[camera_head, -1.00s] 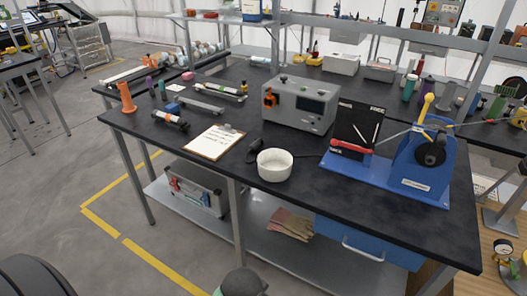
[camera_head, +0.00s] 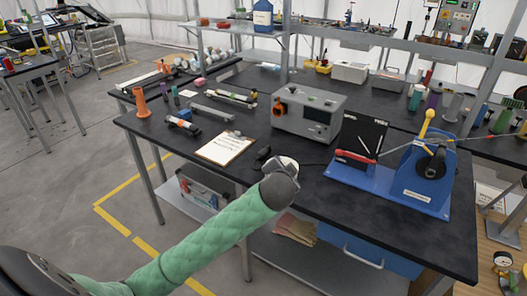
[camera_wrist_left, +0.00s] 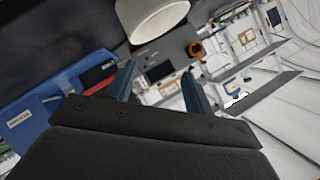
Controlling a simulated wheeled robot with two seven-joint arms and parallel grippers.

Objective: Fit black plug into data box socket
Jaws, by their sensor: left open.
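The grey data box (camera_head: 307,112) stands on the black workbench. An orange ring (camera_head: 280,109) is on its left front, and a dark screen is to the right of it. The black plug (camera_head: 262,153) appears to lie on the bench in front of the box, just beyond my left wrist. My left arm, in a green sleeve, reaches over the bench's front edge. The left wrist view shows my left gripper (camera_wrist_left: 158,72) open and empty, with the data box (camera_wrist_left: 175,47) beyond its fingers. The plug is not clear there. My right gripper is out of view.
A white bowl (camera_wrist_left: 152,18) is close to my left gripper; my wrist mostly hides it in the head view. A clipboard (camera_head: 225,147) lies to the left. A blue stand with a reel (camera_head: 409,190) is on the right. A shelf post rises behind the box.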

